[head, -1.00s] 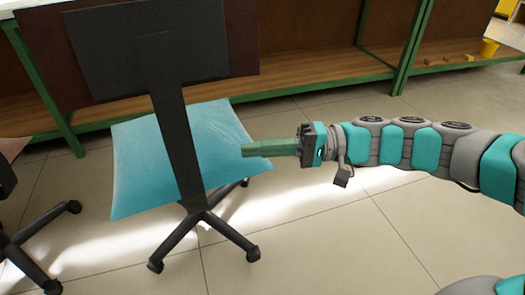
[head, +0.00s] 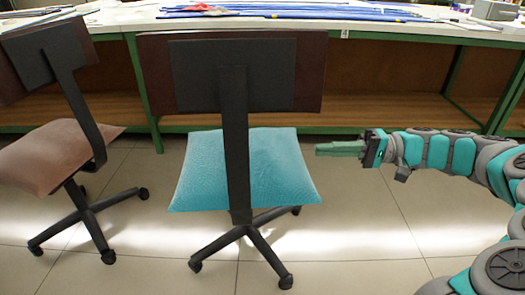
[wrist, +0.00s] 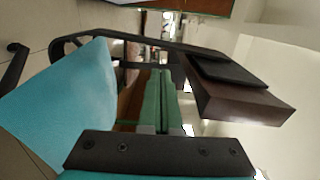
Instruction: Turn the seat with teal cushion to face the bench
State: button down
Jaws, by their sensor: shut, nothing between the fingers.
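The seat with teal cushion (head: 270,165) stands in the middle of the head view, with its dark backrest (head: 235,75) towards me and its cushion on the bench side. It looks roughly square to the bench (head: 400,108). My gripper (head: 318,149) is shut and empty at the right of the cushion, its green fingers pointing left. Whether it touches the seat cannot be told. In the wrist view, the fingers (wrist: 161,100) lie together, with the teal cushion (wrist: 65,105) on the left and the backrest (wrist: 240,100) on the right.
A second chair with a brownish-pink cushion (head: 60,155) stands close on the left. Blue rods (head: 290,12) and a red item (head: 212,8) lie on the bench top. The bench has green legs and a wooden lower shelf. Tiled floor (head: 370,225) is open below my arm.

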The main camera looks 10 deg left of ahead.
jog(key=x, duration=1.4)
jog(key=shift+b, duration=0.3)
jog(key=shift+f, duration=0.1)
